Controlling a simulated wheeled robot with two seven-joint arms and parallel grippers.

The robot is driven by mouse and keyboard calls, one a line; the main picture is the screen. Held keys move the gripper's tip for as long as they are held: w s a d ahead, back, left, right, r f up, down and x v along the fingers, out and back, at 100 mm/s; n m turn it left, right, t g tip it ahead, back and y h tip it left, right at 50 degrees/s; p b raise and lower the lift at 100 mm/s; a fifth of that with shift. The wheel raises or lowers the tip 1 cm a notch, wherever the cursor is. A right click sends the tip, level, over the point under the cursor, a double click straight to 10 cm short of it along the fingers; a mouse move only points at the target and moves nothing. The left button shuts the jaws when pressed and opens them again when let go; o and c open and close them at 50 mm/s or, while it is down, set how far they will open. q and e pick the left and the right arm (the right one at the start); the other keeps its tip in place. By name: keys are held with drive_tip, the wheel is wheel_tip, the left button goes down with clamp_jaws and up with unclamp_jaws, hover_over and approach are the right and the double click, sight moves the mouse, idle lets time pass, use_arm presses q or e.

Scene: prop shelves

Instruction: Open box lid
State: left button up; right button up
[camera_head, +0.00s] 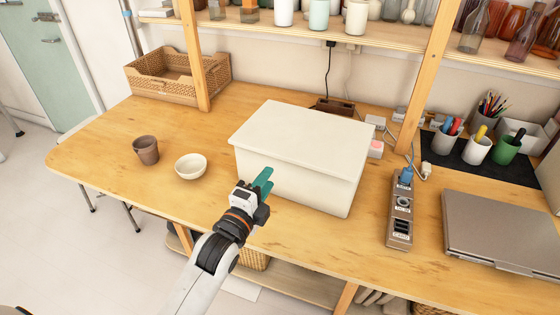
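A white box (290,185) stands on the wooden table, near the middle of the head view. Its flat white lid (305,135) is on top and looks closed, with its rim reaching over the front wall. My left gripper (264,180) is in front of the box's lower left front, with green fingers pointing up toward it. The fingers look close together with nothing seen between them. I cannot tell whether they are open or shut, or whether they touch the box. My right gripper is not in view.
A brown cup (146,151) and a white bowl (191,166) stand left of the box. A wicker basket (150,88) and shelf posts (424,75) are behind. The table's front left is clear.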

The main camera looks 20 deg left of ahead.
sight(282, 159)
use_arm(q)
drive_tip(key=w, duration=0.5)
drive_tip(key=w+d, duration=0.1)
drive_tip(key=w, duration=0.1)
drive_tip(key=shift+w, duration=0.4)
drive_tip(key=shift+c, duration=0.4)
clamp_jaws()
